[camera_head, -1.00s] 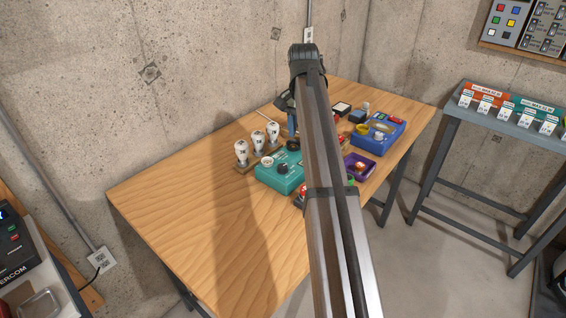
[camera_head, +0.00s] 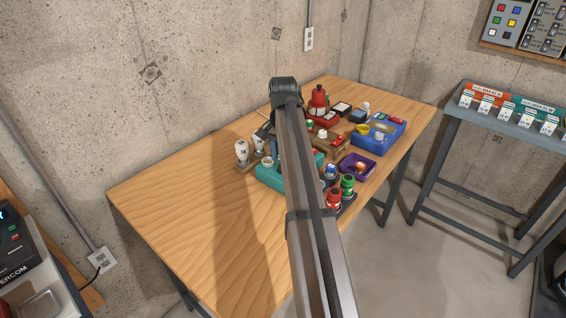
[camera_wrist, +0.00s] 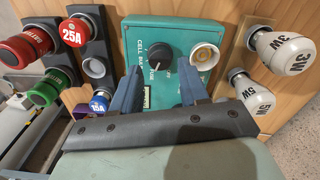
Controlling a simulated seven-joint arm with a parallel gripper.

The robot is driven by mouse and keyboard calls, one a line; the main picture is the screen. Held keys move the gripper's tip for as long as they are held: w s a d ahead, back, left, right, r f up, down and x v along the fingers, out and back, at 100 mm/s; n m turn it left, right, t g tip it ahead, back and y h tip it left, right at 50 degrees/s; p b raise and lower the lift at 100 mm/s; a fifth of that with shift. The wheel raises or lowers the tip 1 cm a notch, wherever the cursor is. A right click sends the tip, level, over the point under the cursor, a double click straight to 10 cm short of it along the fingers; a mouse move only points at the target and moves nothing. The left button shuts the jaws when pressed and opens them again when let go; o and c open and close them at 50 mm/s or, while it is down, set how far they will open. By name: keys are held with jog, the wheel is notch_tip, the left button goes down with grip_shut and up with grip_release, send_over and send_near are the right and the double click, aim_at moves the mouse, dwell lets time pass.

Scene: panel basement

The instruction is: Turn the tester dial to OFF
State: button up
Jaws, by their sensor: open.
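The tester is a teal box (camera_head: 266,178) on the wooden table, partly covered by my arm in the head view. The wrist view shows its face (camera_wrist: 140,38) with a round black dial (camera_wrist: 163,54) and a pale round socket (camera_wrist: 205,56) to the dial's right. Small white lettering surrounds the dial; I cannot clearly read its setting. My gripper (camera_wrist: 161,82) has its two blue fingers apart, with nothing seen between them. In the wrist view the fingertips show just below the dial, one toward each side, and I see no contact with it.
In the wrist view, white bulbs (camera_wrist: 285,52) stand right of the tester; red, green (camera_wrist: 45,93) and blue cylinders stand left. In the head view, a blue tray (camera_head: 372,146), purple bin (camera_head: 345,168) and red object (camera_head: 318,100) crowd the table's right half. The table's left-front is clear.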

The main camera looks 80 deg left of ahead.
jog(key=shift+f, duration=1.6)
jog(key=c, duration=0.8)
